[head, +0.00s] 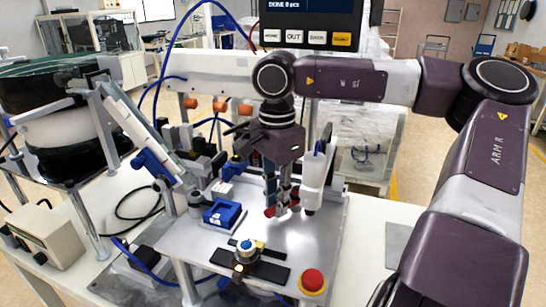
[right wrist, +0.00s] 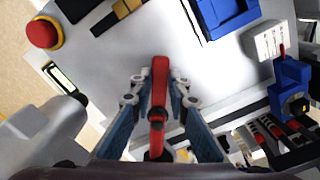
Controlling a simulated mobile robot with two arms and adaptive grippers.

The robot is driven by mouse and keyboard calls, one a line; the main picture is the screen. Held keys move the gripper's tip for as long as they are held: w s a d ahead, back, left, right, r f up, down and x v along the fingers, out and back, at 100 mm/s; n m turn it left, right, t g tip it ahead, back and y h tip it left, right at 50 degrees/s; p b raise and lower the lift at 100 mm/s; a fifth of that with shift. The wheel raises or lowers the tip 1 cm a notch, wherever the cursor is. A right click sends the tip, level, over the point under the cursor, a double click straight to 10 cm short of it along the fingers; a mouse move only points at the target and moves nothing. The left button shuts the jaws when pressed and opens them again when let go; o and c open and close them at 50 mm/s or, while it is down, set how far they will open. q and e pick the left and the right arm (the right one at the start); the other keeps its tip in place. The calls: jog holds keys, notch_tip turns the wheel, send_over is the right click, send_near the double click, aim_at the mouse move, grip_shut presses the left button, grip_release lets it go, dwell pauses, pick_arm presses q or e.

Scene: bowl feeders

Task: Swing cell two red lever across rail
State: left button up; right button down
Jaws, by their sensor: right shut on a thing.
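The red lever (right wrist: 158,95) stands between the fingers of my right gripper (right wrist: 160,108) in the right wrist view, its round end pointing up the picture. The fingers are closed against it on both sides. In the head view my right gripper (head: 282,208) points down over the metal plate, and only a small red part of the lever (head: 269,212) shows beside the fingertips. The lever's base is hidden by the gripper. I cannot tell which part is the rail. My left gripper is not in view.
A blue block fixture (head: 224,213) sits left of the gripper on the metal plate (head: 190,242). A red push button (head: 312,281) stands at the front. A white cylinder (head: 313,182) is close on the right. A bowl feeder (head: 60,130) stands at far left.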

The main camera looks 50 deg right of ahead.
jog(key=shift+s+a+r+n, duration=0.1)
jog(key=shift+s+n, duration=0.3)
jog(key=shift+n, duration=0.7)
jog(key=c, duration=1.8)
grip_release()
jog(key=shift+s, duration=0.15)
jog(key=shift+c, duration=0.2)
notch_tip(320, 180, up, 12)
jog(key=shift+c, duration=0.3)
